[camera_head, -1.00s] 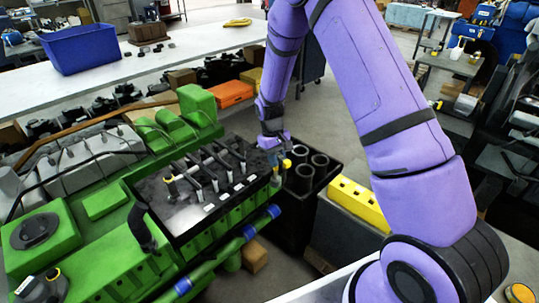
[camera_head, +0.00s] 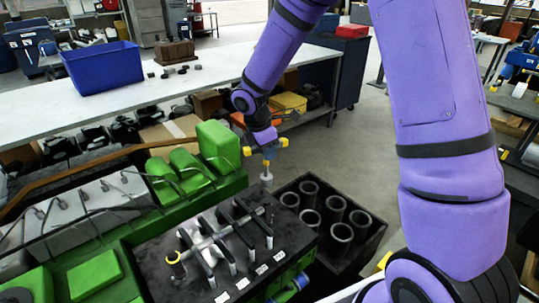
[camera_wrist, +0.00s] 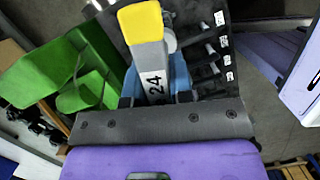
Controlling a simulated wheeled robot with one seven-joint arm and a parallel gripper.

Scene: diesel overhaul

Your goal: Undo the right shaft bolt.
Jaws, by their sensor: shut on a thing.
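My gripper (camera_head: 267,150) is shut on a grey socket tool with yellow ends (camera_head: 283,142). In the wrist view the tool's grey body, marked 24 (camera_wrist: 153,70), with a yellow end, fills the upper middle. Its pale lower end hangs near the far right corner of the black engine top (camera_head: 200,270). I cannot tell whether it touches anything. A grey rocker shaft (camera_head: 212,240) with several dark arms lies across this top. A yellow-ringed black piece (camera_head: 175,262) stands at its left end. The right shaft bolt is not clearly distinguishable near the shaft's right end.
A black crate (camera_head: 372,238) with several dark cylinder sleeves stands right of the engine. Green covers (camera_head: 217,147) rise behind the black top. A long white bench (camera_head: 150,90) with a blue bin (camera_head: 100,68) lies beyond. Open floor shows at the back right.

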